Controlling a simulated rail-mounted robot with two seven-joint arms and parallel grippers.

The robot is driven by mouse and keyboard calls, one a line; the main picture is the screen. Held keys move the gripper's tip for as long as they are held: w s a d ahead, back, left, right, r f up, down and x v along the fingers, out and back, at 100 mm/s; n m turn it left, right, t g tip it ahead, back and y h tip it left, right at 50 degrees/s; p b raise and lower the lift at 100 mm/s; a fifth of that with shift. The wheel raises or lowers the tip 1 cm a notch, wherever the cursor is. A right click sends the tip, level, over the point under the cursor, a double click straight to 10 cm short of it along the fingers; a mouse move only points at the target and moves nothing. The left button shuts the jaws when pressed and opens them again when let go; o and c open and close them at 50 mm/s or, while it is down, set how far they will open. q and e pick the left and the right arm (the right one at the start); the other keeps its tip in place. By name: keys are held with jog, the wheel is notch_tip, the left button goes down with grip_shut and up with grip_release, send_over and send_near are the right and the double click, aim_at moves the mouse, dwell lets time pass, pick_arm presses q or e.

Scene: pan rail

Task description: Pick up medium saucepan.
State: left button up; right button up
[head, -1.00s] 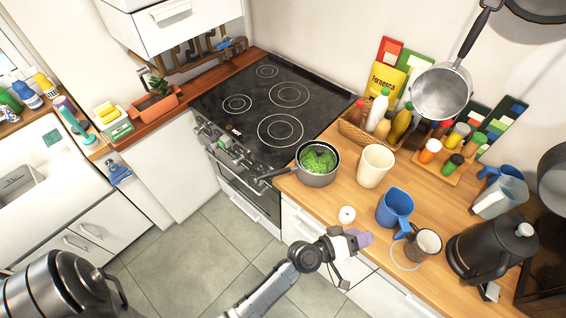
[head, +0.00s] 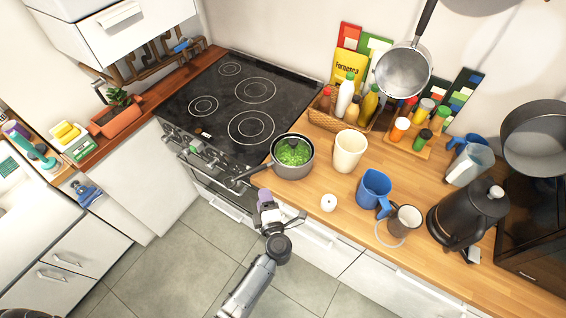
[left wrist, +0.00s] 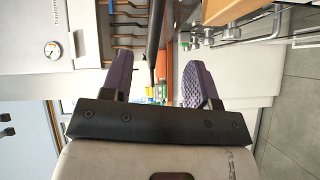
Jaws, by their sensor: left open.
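A small dark saucepan (head: 304,166) with green food in it stands on the wooden counter beside the stove. Its handle (head: 250,173) points left, out past the counter's edge. A grey saucepan (head: 403,73) hangs on the wall by its dark handle. I cannot tell by size which one is the medium saucepan. My left gripper (head: 265,196) is in front of the counter, just below the standing pan's handle. In the left wrist view, its purple fingers (left wrist: 157,70) are open, with a dark bar, seemingly that handle (left wrist: 155,40), in line with the gap.
A larger pan (head: 537,140) is at right. The stove top (head: 232,100) is clear.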

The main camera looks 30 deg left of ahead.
aim_at(257, 173)
pick_arm(q)
jog(key=b+x, duration=0.1)
jog(key=x, duration=0.5)
jog(key=shift+w+a, duration=0.1)
jog(key=shift+a, duration=0.05)
jog(key=b+x, duration=0.2)
jog(key=x, duration=0.2)
jog(key=shift+w+a+r, duration=0.1)
jog(key=shift+w+r, duration=0.05)
jog(key=shift+w+a+b, duration=0.35)
grip_shut()
jog(key=shift+r, duration=0.2)
